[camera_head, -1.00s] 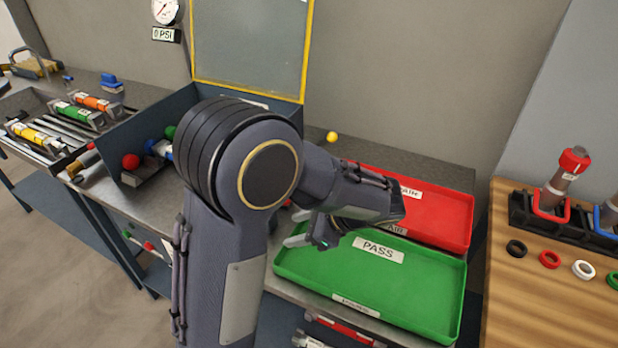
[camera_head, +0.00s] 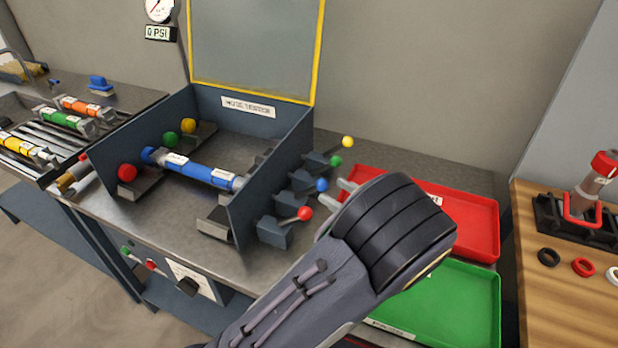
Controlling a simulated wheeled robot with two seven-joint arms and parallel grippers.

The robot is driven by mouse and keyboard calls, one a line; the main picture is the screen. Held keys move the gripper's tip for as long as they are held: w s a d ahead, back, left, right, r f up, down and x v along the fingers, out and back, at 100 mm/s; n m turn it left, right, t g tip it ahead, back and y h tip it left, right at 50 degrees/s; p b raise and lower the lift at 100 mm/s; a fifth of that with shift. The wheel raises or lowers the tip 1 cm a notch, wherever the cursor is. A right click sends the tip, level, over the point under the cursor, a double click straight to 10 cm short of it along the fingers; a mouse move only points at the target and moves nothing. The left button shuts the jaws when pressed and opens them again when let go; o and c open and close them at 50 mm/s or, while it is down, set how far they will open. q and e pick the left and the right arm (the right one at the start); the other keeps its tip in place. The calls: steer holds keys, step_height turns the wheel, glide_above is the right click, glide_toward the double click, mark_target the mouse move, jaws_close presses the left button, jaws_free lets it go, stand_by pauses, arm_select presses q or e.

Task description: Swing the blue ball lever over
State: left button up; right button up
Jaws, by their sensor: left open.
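The blue ball lever (camera_head: 321,185) sticks out from the right outer wall of the hose tester box (camera_head: 270,107), in a row with yellow (camera_head: 347,142), green (camera_head: 335,161) and red (camera_head: 305,213) ball levers. Its ball points to the right. My left gripper (camera_head: 345,193) is open, a little to the right of the blue ball and apart from it; its fingers point left towards the levers. Part of the gripper is hidden behind my left forearm. My right gripper is not in view.
A blue hose (camera_head: 200,170) lies inside the box. The red tray (camera_head: 480,213) and green tray (camera_head: 470,300) are right of the levers, partly behind my arm. A wooden table (camera_head: 545,300) stands at the far right. A gauge (camera_head: 158,10) hangs at the back.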

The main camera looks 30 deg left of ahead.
mark_target(312, 190)
arm_select(q)
steer(key=x, duration=0.6)
steer(key=shift+a, duration=0.25)
jaws_close()
